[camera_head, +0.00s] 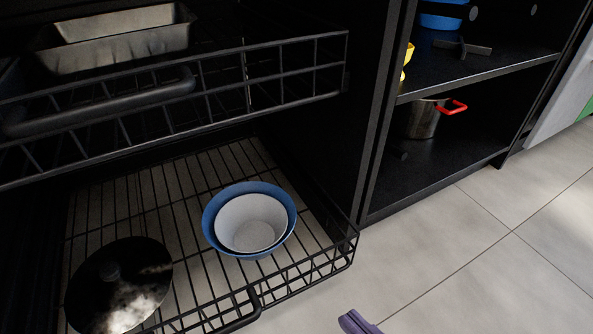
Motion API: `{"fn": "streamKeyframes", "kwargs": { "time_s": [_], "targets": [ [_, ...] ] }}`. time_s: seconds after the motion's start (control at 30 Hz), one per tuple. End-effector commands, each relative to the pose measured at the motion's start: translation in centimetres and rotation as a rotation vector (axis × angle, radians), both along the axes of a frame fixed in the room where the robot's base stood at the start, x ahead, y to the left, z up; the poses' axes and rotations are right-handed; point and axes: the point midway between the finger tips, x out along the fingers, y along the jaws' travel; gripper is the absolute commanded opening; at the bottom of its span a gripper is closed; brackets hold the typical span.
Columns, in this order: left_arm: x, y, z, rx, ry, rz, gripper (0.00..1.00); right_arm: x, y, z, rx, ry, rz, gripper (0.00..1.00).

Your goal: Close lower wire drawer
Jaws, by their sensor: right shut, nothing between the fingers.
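The lower wire drawer (318,267) is pulled out of the dark cabinet at the lower left, low over the floor. Its front rail and handle (232,311) face the bottom of the view. It holds a blue and white bowl (250,218) and a dark round lid (118,287). The tip of my right gripper (357,322) shows at the bottom edge, right of the drawer's front corner and apart from it. It is shut and empty. My left gripper is not in view.
The upper wire drawer (287,72) is also out, above the lower one, with metal loaf pans (120,40) in it. Open shelves to the right hold a pot with red handles (422,119). The tiled floor (450,260) at the right is clear.

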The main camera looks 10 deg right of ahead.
Motion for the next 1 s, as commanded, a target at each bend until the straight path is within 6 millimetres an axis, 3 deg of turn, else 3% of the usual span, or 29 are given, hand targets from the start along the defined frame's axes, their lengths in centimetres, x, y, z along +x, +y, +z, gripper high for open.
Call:
{"fn": "streamKeyframes", "kwargs": {
  "time_s": [0.27, 0.43, 0.6, 1.0],
  "targets": [
    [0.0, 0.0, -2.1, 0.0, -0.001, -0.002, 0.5, 5.1, 1.6, -3.3, 0.001, -0.003, 0.0, 0.0],
    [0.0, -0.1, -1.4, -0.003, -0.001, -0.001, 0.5, 7.4, 2.4, -2.8, -0.002, -0.003, 0.0, 0.0],
    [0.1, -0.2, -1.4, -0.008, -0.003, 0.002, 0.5, 8.4, 2.7, -2.8, -0.001, -0.001, 0.001, 0.0],
    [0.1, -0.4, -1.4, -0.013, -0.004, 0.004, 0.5, 8.7, 2.8, -2.8, -0.001, -0.001, 0.0, 0.0]
  ]
}}
